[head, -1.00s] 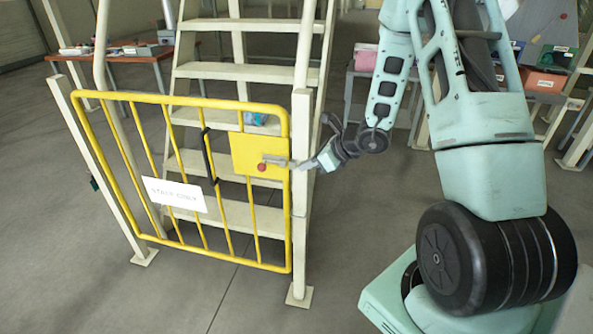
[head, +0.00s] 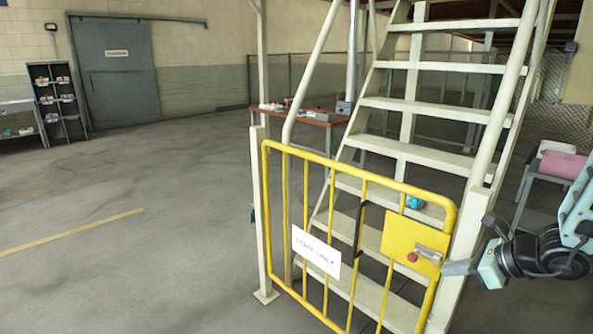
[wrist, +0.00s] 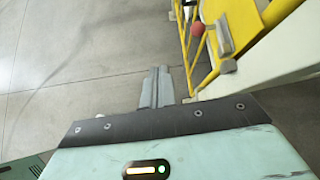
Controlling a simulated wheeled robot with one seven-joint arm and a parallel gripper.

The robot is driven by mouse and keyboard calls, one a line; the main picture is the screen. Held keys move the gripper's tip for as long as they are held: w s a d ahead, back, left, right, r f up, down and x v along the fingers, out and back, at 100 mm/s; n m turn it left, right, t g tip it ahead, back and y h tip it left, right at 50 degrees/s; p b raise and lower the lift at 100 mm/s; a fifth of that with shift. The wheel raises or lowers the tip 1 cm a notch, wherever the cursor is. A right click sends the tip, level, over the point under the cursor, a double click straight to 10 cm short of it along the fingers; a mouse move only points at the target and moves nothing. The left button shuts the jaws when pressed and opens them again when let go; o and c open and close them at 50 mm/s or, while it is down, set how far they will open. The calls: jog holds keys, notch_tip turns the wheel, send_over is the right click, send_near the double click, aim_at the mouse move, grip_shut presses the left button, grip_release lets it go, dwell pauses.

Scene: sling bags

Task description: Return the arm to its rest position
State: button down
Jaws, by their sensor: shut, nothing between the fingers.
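My gripper (head: 458,268) is at the right side of the head view, beside the latch post of the yellow gate. In the wrist view its fingers (wrist: 157,88) are together with nothing between them, over bare floor. The yellow gate (head: 284,205) stands across the foot of the stairs and looks shut against the post. Its latch plate (head: 412,243) has a metal bolt and a red knob, just left of my gripper. In the wrist view the red knob (wrist: 197,29) and metal latch (wrist: 225,38) are up and right of the fingers, apart from them.
The cream stairs (head: 430,108) rise behind the gate. A red-topped table (head: 300,116) stands behind left, and a grey stand with a pink item (head: 561,164) is at right. A grey door (head: 118,75) and shelf (head: 60,103) are far left. The left floor is clear.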

jog(key=s+a+r+n+g+y, duration=0.1)
jog(key=s+a+r+n+g, duration=0.15)
jog(key=s+a+n, duration=0.35)
jog(key=s+a+r+n+g, duration=0.2)
jog(key=a+n+g, duration=0.15)
jog(key=a, duration=0.45)
jog(key=s+a+r+n+g+y, duration=0.1)
jog(key=s+a+r+n+g, duration=0.15)
jog(key=a+n, duration=0.4)
jog(key=s+a+r+n+h, duration=0.1)
jog(key=s+n+h, duration=0.1)
jog(key=s+n, duration=0.3)
jog(key=s+a+r+n+h+p, duration=0.1)
jog(key=s+a+r+n+h, duration=0.1)
jog(key=s+n, duration=0.3)
jog(key=s+a+r+n+h+p, duration=0.1)
jog(key=s+n+h, duration=0.2)
jog(key=n, duration=0.6)
jog(key=s, duration=0.2)
jog(key=shift+s+a+r+t+h, duration=0.25)
jog(key=shift+s+r+t+h, duration=0.05)
jog(key=shift+s+t, duration=0.1)
